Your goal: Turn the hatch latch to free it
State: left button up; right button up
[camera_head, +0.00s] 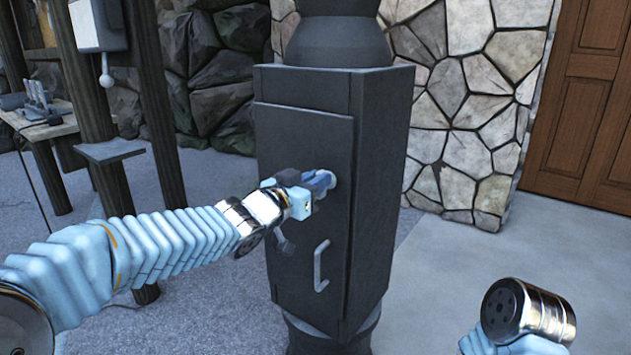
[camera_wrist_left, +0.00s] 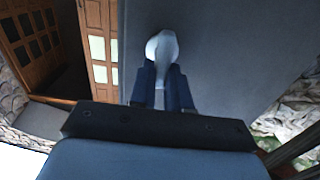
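The hatch (camera_head: 302,190) is a dark grey door on the front of a dark metal cabinet, and it looks shut. The hatch latch (camera_head: 332,179) is a small pale piece at the door's right edge, mostly hidden by my fingers. In the left wrist view the latch (camera_wrist_left: 161,46) shows a white round head with a lever reaching down between my fingers. My left gripper (camera_head: 322,181) is at the latch, its two blue fingers (camera_wrist_left: 162,75) closed on either side of the lever. My right gripper is out of view; only part of my right arm shows at bottom right.
A hooked door handle (camera_head: 321,266) sits low on the hatch, below my left gripper. A workbench (camera_head: 40,125) and dark posts stand at the left. A stone wall (camera_head: 465,110) and a wooden door (camera_head: 585,110) are behind at the right. The floor right of the cabinet is clear.

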pick_arm(q)
grip_shut()
jog(key=shift+s+d+f+m+b, duration=0.15)
jog(key=shift+d+f+m+b, duration=0.1)
jog(key=shift+m+b, duration=2.15)
jog(key=shift+s+d+f+m+b, duration=0.25)
jog(key=shift+m+b, duration=0.95)
jog(key=shift+m, duration=2.35)
jog(key=shift+d+f+m+b, duration=0.1)
jog(key=shift+f+m+b, duration=0.2)
jog(key=shift+m+b, duration=2.1)
jog(key=shift+m+p, duration=0.6)
jog(key=shift+m, duration=0.15)
jog(key=o, duration=0.7)
grip_release()
jog(key=shift+c, duration=0.2)
